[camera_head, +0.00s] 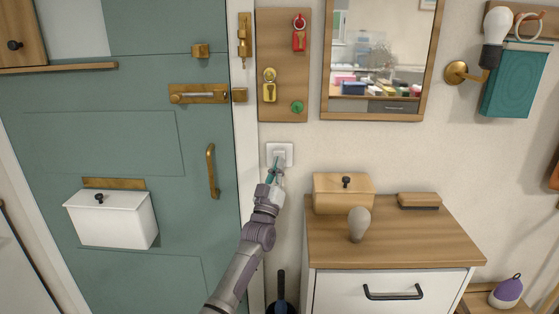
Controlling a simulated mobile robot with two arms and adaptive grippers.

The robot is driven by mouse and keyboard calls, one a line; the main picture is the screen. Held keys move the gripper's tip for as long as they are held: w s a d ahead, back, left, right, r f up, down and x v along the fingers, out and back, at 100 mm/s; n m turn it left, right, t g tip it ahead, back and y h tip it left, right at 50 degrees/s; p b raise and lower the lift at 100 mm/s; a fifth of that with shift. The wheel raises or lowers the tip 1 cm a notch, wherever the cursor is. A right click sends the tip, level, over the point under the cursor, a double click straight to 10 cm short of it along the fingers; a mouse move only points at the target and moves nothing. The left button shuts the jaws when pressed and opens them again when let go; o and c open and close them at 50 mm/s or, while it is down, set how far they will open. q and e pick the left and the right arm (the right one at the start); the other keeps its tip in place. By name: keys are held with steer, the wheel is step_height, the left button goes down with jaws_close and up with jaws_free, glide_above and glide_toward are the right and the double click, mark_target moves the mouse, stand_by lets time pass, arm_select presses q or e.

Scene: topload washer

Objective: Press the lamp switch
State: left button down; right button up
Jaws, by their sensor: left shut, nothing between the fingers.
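The lamp switch (286,151) is a small white square plate on the wall, between the green door and the mirror, below the key board. My left gripper (276,164) is shut with nothing in it. Its fingertips are in front of the lower left part of the switch; I cannot tell whether they touch it. Part of the switch is hidden behind the fingers. The wall lamp (495,38) has a pale bulb on a brass arm at the upper right, and the bulb does not look lit. My right gripper is not in view.
A wooden-topped cabinet (440,250) stands right of my arm, bearing a wooden box (330,200), a loose bulb (359,222) and a brush (419,201). The green door (110,160) with a brass handle (211,170) and a white box (112,222) is at left.

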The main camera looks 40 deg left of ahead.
arm_select(q)
steer(key=shift+w+a+b, duration=0.3)
steer(key=shift+w+b, duration=0.05)
steer(key=shift+w+a+b, duration=0.15)
steer(key=shift+b, duration=0.15)
stand_by(0.4)
steer(key=shift+d+r+p, duration=0.1)
steer(key=shift+d+p, duration=0.1)
steer(key=shift+p, duration=0.15)
steer(key=shift+s+d+p, duration=0.3)
steer(key=shift+s, duration=0.2)
